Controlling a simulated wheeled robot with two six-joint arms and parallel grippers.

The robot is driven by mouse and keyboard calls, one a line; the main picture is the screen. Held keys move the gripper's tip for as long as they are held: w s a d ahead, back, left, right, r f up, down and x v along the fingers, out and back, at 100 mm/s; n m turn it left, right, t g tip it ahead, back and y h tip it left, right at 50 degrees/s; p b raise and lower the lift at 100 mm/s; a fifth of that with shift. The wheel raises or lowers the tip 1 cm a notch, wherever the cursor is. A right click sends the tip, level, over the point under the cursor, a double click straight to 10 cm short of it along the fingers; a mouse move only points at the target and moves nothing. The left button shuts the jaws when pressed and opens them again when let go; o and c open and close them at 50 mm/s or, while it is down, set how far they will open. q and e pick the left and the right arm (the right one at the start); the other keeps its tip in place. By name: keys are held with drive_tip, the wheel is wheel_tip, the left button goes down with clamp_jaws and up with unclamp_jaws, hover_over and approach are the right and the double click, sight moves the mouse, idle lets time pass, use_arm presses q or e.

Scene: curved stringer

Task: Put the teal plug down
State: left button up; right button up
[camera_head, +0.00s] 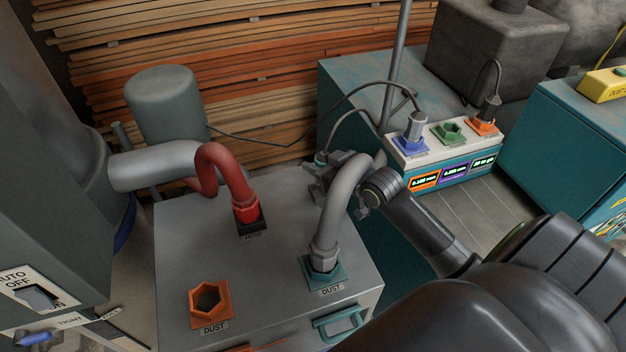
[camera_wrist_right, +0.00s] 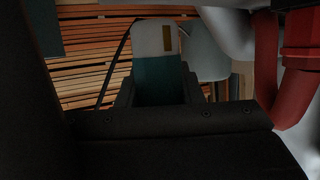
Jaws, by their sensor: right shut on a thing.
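My right gripper (camera_head: 322,178) is over the far part of the grey metal cabinet top, behind a bent grey hose. It is shut on the teal plug (camera_head: 321,158), of which only a small part shows in the head view. In the right wrist view the plug (camera_wrist_right: 160,78) is a teal block with a pale end and a yellowish mark, between the dark fingers. A dark cable runs near it. I cannot tell whether the plug touches the cabinet top. My left gripper is not in view.
The cabinet top (camera_head: 180,245) carries a red hose (camera_head: 225,165), the grey hose (camera_head: 345,205) and an open orange port (camera_head: 209,302). To the right, a socket box (camera_head: 405,163) has plugs at its blue and orange sockets and an empty green socket (camera_head: 449,133). Stacked planks stand behind.

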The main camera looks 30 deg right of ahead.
drive_tip(key=shift+a+f, duration=0.1)
drive_tip(key=shift+f, duration=2.1)
drive_tip(key=shift+f+b, duration=0.2)
drive_tip(key=shift+b, duration=0.1)
drive_tip(key=o, duration=1)
drive_tip(key=shift+r, duration=0.15)
drive_tip(key=shift+s+r, duration=0.1)
drive_tip(key=p+v, duration=0.1)
drive_tip(key=v, duration=1.1)
